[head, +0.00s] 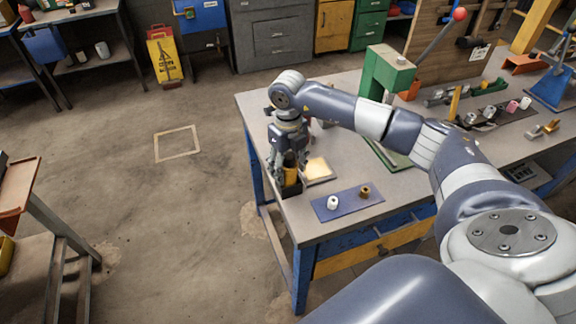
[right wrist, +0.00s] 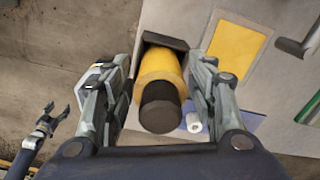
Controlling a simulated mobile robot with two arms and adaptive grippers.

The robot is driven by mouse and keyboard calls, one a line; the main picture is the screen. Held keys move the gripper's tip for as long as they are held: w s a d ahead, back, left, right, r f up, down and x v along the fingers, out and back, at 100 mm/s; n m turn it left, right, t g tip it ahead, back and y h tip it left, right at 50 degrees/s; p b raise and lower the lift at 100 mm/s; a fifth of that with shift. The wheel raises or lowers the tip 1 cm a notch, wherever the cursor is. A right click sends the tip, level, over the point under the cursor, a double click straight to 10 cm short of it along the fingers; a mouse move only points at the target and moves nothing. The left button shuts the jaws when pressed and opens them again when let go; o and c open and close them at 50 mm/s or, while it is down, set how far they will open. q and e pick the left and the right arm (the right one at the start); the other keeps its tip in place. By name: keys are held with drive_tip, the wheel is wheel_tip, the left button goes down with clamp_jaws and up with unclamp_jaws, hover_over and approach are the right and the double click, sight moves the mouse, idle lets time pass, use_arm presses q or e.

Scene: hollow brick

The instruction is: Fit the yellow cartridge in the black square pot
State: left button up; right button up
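The yellow cartridge (right wrist: 157,67) has a black end cap that faces the camera in the right wrist view. It stands with its far end in the mouth of the black square pot (right wrist: 168,41); how deep it sits is hidden. In the head view the pot (head: 292,189) is at the table's left edge, below my right gripper (head: 289,172). The gripper's fingers (right wrist: 160,75) are on both sides of the cartridge, with a narrow gap showing on the left. My left gripper (right wrist: 52,117) is apart at the lower left of the right wrist view, its fingers spread.
A yellow square pad (head: 318,168) lies beside the pot. A blue mat (head: 347,202) with a white piece (head: 332,202) and a brass piece (head: 365,191) lies in front. A green press (head: 387,72) stands farther back. Floor lies left of the table.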

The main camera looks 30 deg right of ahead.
idle(0.3)
wheel_tip(320, 180, up, 12)
drive_tip(key=shift+r, duration=0.1)
idle(0.4)
idle(0.3)
